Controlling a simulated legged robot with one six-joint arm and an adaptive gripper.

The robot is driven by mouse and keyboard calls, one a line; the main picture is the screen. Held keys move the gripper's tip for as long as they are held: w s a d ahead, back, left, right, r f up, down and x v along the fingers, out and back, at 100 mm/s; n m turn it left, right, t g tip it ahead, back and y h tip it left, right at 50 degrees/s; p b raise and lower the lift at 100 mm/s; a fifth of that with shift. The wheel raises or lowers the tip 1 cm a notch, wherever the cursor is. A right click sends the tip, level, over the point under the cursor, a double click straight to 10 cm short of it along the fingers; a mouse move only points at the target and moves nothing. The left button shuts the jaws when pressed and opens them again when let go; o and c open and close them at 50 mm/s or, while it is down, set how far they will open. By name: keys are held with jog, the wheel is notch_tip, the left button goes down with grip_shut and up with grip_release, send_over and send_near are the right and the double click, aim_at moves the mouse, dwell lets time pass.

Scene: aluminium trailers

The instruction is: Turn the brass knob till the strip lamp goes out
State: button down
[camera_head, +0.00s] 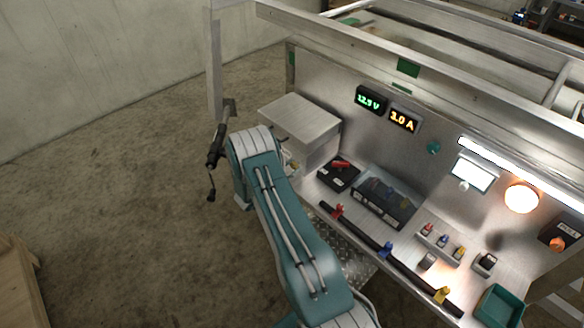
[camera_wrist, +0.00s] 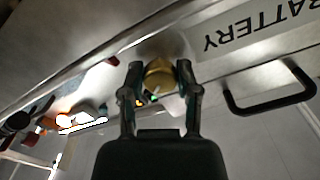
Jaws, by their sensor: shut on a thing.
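The brass knob (camera_wrist: 159,75) sits between my gripper's two fingers in the wrist view, on a metal face beside a label reading BATTERY (camera_wrist: 262,27). My gripper (camera_wrist: 160,80) is shut on the knob, a finger on each side of it. In the head view my arm hides the knob and most of the gripper, beside the grey metal box at the left of the bench. The strip lamp (camera_head: 522,174) runs along the upper right of the back panel and is lit bright white.
The metal box (camera_head: 300,118) stands left of two meters reading 12.9 V (camera_head: 371,100) and 3.0 A (camera_head: 403,120). A round lamp (camera_head: 520,198) glows. A black handle (camera_wrist: 270,103) sticks out right of the knob. A green tray (camera_head: 500,305) lies front right. Open floor (camera_head: 110,170) is at left.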

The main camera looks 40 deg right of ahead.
jog(key=shift+c, duration=1.8)
grip_release()
jog(key=a, duration=1.2)
jog(key=shift+s, duration=0.4)
